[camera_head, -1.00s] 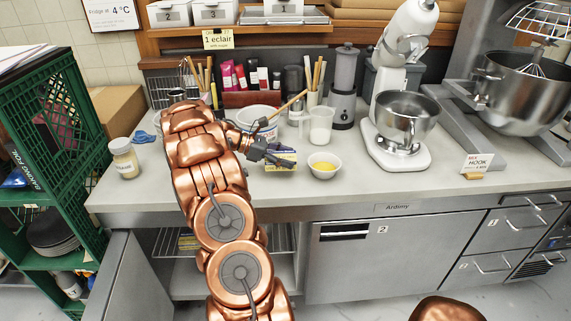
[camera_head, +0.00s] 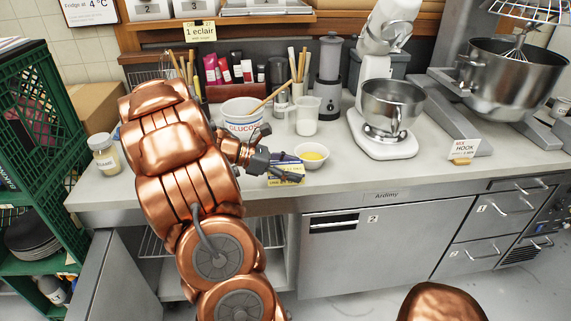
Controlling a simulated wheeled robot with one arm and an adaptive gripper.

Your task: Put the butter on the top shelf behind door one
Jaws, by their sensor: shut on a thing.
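My gripper (camera_head: 272,164) is at the worktop, left of a small white bowl. It is shut on the butter (camera_head: 289,172), a small yellow packet with a blue part, partly hidden by the fingers. I cannot tell whether the packet is clear of the worktop. Below, at the left, a grey cabinet door (camera_head: 125,283) stands open; its number does not show. Inside that bay is a wire shelf (camera_head: 153,245), largely hidden behind my arm. The closed door beside it (camera_head: 385,250) is marked 2.
A white bowl (camera_head: 312,156) with yellow contents stands right of the gripper. A jar (camera_head: 103,155) is at the left, near a green crate rack (camera_head: 35,150).

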